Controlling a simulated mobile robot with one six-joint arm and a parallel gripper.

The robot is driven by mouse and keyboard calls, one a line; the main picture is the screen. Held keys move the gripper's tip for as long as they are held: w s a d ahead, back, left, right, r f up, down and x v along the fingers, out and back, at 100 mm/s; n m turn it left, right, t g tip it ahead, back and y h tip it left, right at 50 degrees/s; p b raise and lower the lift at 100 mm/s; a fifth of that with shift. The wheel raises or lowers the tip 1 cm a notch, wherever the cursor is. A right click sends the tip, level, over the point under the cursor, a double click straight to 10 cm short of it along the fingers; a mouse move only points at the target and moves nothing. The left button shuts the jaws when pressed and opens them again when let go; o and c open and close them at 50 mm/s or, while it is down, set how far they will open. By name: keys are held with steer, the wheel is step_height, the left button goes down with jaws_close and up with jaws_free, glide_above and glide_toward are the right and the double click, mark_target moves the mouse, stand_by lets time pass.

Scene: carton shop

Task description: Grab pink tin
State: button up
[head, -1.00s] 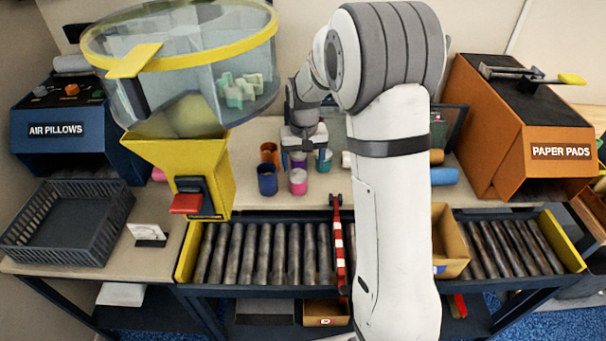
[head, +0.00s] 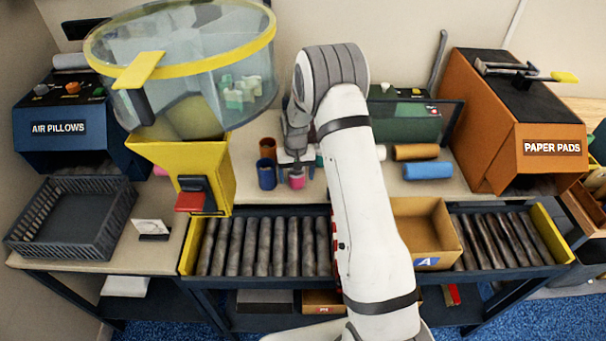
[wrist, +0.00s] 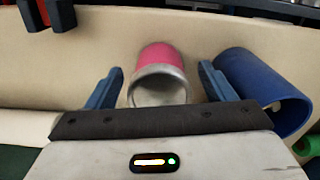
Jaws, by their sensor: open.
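The pink tin (head: 297,181) stands on the bench top behind the conveyor in the head view. In the wrist view the pink tin (wrist: 158,72) shows a pink side and a grey rim, between the two blue fingers. My gripper (wrist: 155,88) is open, with one finger on each side of the tin and visible gaps to it. In the head view my gripper (head: 296,166) is down at the tin, partly hidden by my arm.
A blue tin (head: 267,174) stands close to the left, seen just outside the right finger in the wrist view (wrist: 262,92). A brown tin (head: 268,148) is behind it. Brown and blue rolls (head: 427,170) lie to the right. A carton (head: 424,222) sits on the conveyor.

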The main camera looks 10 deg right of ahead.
steer(key=shift+f, duration=0.7)
steer(key=shift+c, duration=0.4)
steer(key=c, duration=1)
